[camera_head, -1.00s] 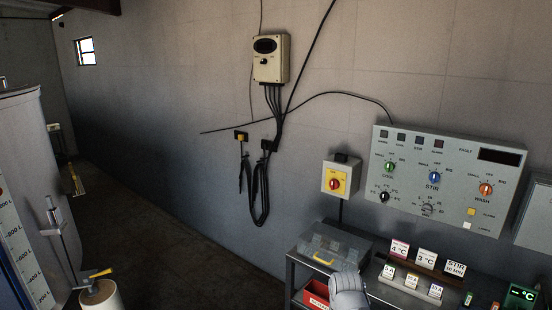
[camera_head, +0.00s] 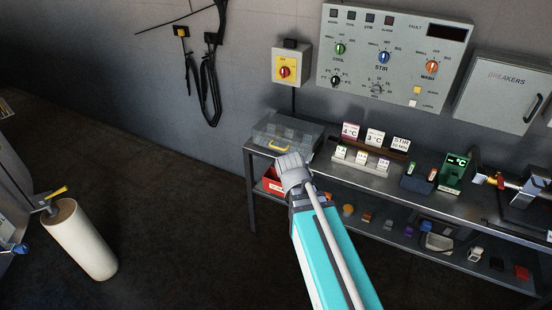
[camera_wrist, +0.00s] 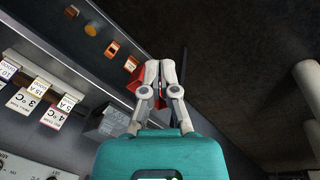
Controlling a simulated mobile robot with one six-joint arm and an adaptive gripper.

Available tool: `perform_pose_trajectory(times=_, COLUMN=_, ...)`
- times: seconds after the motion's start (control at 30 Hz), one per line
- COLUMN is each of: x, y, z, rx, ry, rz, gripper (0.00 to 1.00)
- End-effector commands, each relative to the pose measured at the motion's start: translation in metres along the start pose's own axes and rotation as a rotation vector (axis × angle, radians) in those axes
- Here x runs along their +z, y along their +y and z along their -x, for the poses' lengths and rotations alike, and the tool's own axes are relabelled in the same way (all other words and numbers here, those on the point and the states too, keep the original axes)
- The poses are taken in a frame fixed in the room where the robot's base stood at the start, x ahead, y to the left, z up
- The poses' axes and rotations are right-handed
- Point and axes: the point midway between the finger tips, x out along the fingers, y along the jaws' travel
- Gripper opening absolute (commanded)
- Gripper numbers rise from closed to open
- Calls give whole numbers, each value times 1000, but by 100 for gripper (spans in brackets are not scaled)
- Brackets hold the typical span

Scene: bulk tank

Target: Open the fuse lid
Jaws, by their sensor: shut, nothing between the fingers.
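A clear fuse lid (camera_head: 288,130) with a yellow handle (camera_head: 279,148) covers a low box at the left end of the metal bench; it looks closed. In the wrist view, a greyish clear shape left of my fingers (camera_wrist: 112,122) seems to be this box. My gripper (camera_wrist: 160,70) is shut and empty in the wrist view. In the head view my arm reaches up to just in front of the box, below the handle, and its end hides the fingertips. I cannot tell whether the fingers touch anything.
A red bin (camera_head: 273,181) sits under the box on the lower shelf. To the right on the bench stand label cards (camera_head: 375,137), a row of small fuses (camera_head: 361,160) and a green display (camera_head: 453,172). A yellow-and-red switch (camera_head: 285,71) is above.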

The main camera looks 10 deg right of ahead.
Motion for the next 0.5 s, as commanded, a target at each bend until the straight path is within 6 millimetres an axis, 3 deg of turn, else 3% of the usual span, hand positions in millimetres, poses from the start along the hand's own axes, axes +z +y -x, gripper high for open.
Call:
perform_pose_trajectory(times=0.03, x=-9, y=1, z=-18, rx=36, ry=9, rz=42, gripper=0)
perform_pose_trajectory(times=0.1, x=-19, y=6, z=-30, rx=94, ry=21, rz=108, gripper=0)
perform_pose_trajectory(times=0.5, x=-78, y=30, z=-83, rx=425, ry=37, rz=496, gripper=0)
